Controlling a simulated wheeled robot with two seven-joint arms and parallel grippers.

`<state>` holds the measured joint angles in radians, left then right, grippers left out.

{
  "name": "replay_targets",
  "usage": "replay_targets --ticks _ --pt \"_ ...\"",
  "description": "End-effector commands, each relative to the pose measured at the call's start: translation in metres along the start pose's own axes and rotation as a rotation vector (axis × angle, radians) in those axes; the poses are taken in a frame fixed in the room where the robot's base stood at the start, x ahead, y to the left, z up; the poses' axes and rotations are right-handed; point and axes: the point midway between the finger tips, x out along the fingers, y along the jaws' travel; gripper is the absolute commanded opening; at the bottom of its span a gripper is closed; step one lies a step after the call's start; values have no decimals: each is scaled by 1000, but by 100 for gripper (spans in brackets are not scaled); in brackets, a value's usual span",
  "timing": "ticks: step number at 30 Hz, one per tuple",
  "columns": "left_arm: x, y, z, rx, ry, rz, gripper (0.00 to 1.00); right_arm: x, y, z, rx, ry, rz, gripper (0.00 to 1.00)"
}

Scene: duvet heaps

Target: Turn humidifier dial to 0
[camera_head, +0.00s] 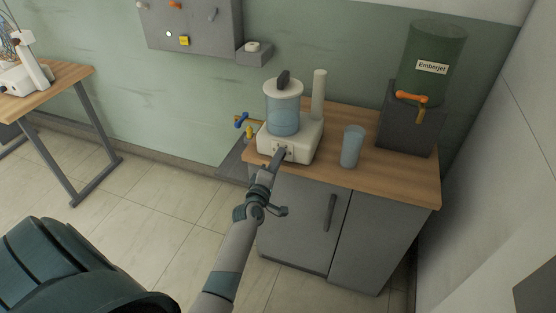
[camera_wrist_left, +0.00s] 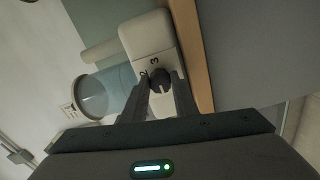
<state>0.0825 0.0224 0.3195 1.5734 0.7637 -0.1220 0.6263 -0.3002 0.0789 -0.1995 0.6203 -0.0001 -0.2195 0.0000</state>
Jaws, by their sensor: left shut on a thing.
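The humidifier has a white base (camera_head: 304,143) and a clear bluish tank (camera_head: 284,112) with a dark-handled lid. It stands at the left end of the wooden cabinet top. Its base (camera_wrist_left: 148,36) also shows in the left wrist view, turned on its side. The dark round dial (camera_wrist_left: 159,80) is on the base front, with the digits 2 and 3 printed beside it. My left gripper (camera_head: 281,153) reaches the base front. In the left wrist view its fingers (camera_wrist_left: 160,92) are shut on the dial, one on each side. The 0 mark cannot be made out. My right gripper is not in view.
A blue cup (camera_head: 352,146) and a green Emberjet dispenser (camera_head: 433,62) with an orange tap stand right of the humidifier on the cabinet top (camera_head: 405,176). A blue-handled tap (camera_head: 241,120) is at its left. A grey panel (camera_head: 196,27) hangs on the wall.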

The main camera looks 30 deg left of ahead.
Motion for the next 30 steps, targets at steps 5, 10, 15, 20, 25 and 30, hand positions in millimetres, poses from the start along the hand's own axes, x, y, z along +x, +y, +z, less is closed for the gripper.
replay_targets --ticks 5,10,15,20,25,30 --pt "0 0 0 -2 0 0 4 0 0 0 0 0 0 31" --pt "0 0 0 -1 0 0 45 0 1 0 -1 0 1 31" --pt "0 0 0 0 0 0 45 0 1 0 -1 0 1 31" --pt "-3 0 0 0 0 0 45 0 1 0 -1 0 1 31" --pt "-15 -2 1 0 0 -1 45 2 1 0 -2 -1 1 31" --pt "-39 -2 0 -1 0 -1 45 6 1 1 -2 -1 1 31"
